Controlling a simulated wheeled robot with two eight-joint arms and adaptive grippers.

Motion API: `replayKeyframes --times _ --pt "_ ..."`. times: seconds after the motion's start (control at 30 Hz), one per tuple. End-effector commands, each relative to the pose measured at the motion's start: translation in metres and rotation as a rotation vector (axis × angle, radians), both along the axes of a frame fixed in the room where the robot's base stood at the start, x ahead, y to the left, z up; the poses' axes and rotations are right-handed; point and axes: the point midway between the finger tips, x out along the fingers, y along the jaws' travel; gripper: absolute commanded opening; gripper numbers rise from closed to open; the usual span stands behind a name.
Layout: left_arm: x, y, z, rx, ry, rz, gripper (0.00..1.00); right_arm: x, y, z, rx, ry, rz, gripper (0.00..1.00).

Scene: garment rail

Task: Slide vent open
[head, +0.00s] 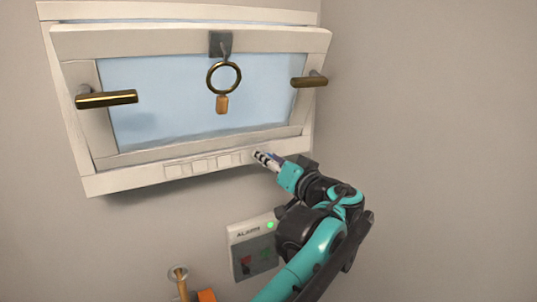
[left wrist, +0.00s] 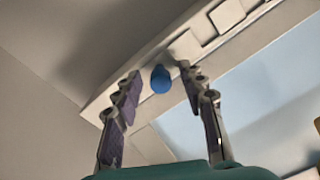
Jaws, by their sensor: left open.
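The vent (head: 205,163) is a row of pale rectangular slots along the bottom rail of the white window frame. My left gripper (head: 262,157) is at the right end of this row, its fingertips close to the rail. In the left wrist view, a round blue knob (left wrist: 160,79) stands out from the rail beside the vent slots (left wrist: 228,14). The open fingers of the left gripper (left wrist: 159,75) are on either side of the knob, with gaps showing. In the head view, the gripper largely hides the knob. My right gripper is not in view.
The tilted window sash (head: 180,40) has brass handles (head: 106,98) (head: 310,81) and a hanging ring with a wooden tag (head: 222,104). An alarm panel (head: 240,255) with a green light is below, close to my arm. The wall at right is clear.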

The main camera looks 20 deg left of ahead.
Motion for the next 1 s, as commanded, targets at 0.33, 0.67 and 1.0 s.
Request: replayKeyframes --times 0.33,0.67,1.0 --pt "0.004 0.005 -0.001 0.000 0.000 -0.001 0.41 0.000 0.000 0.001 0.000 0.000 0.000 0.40" --pt "0.004 0.005 -0.001 0.000 0.000 -0.001 0.00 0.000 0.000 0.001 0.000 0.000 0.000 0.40" --pt "0.030 -0.018 0.000 0.001 0.001 -0.004 0.00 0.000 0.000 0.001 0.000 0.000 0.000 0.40"
